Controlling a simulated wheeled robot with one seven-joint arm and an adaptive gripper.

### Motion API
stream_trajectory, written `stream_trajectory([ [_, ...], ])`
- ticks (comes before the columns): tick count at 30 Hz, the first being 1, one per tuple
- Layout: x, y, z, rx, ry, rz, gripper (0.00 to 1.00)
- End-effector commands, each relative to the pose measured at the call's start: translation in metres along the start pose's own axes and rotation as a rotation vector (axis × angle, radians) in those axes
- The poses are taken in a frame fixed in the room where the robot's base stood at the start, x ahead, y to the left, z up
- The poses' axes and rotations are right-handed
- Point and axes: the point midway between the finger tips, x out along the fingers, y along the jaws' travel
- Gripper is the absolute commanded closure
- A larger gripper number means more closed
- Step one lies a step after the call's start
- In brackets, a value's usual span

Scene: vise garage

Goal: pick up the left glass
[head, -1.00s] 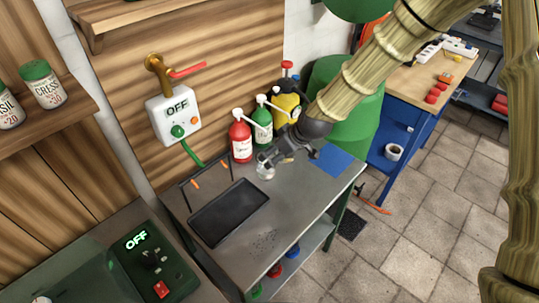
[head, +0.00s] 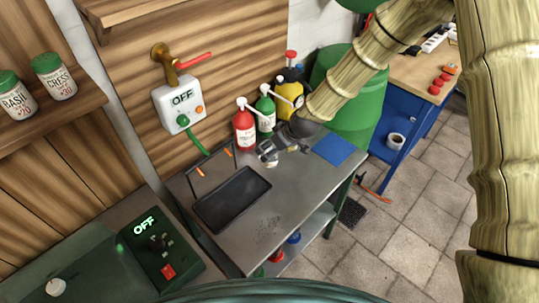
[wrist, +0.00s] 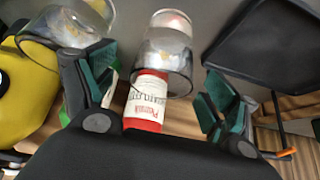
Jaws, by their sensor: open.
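My gripper (wrist: 160,88) is open. In the wrist view a clear glass (wrist: 165,52) is between its two fingers, with a gap to the right finger. A second clear glass (wrist: 62,24) is at the upper left, outside the left finger and partly overlapped by it. In the head view my gripper (head: 268,155) is low over the grey metal bench, near its back, right of the black tray. A glass shows only as a small pale shape at the fingertips there; the other glass is hidden by my arm.
The black tray (head: 205,212) lies left of my gripper. A red bottle (head: 244,134), a green bottle (head: 265,116) and a yellow container (head: 291,92) stand close behind. A blue mat (head: 340,150) lies to the right. The bench's front (head: 265,232) is clear.

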Motion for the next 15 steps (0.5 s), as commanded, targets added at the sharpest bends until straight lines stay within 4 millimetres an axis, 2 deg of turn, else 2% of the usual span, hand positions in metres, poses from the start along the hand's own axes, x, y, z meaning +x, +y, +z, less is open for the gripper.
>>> stream_trajectory([
  [9, 0.029, 0.003, 0.000, 0.001, -0.003, -0.002, 0.14],
  [15, 0.041, 0.003, 0.000, 0.001, -0.002, -0.002, 0.14],
])
